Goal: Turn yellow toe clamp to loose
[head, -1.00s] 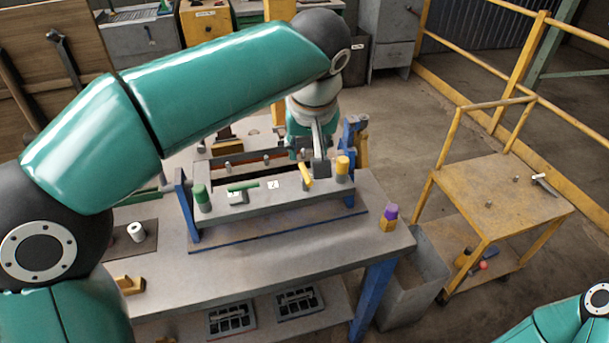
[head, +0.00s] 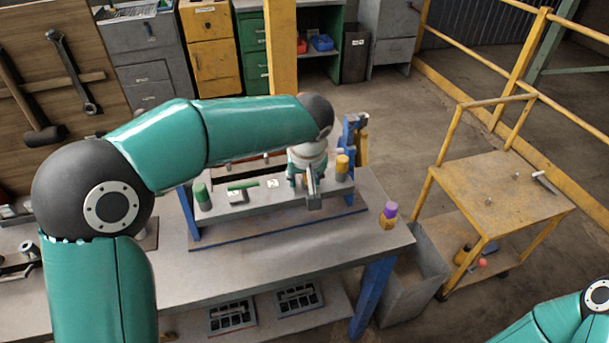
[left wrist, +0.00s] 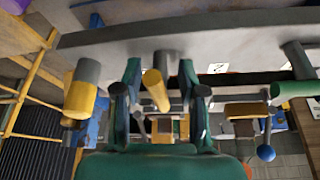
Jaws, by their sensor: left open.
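The yellow toe clamp shows in the left wrist view as a short yellow bar handle (left wrist: 156,90) on a dark post. It stands between the two fingers of my left gripper (left wrist: 160,76), which are open with a gap on each side of the handle. In the head view the left gripper (head: 313,190) is over the front bar of the fixture and hides the yellow handle. A green clamp handle (head: 243,185) lies along the same bar to the left. My right gripper is out of the picture.
A yellow-topped grey post (head: 342,166) stands close right of the left gripper, and a green post (head: 201,194) at the bar's left end. A purple-topped yellow piece (head: 388,215) sits at the bench's (head: 290,255) right edge. A yellow cart (head: 500,190) stands right.

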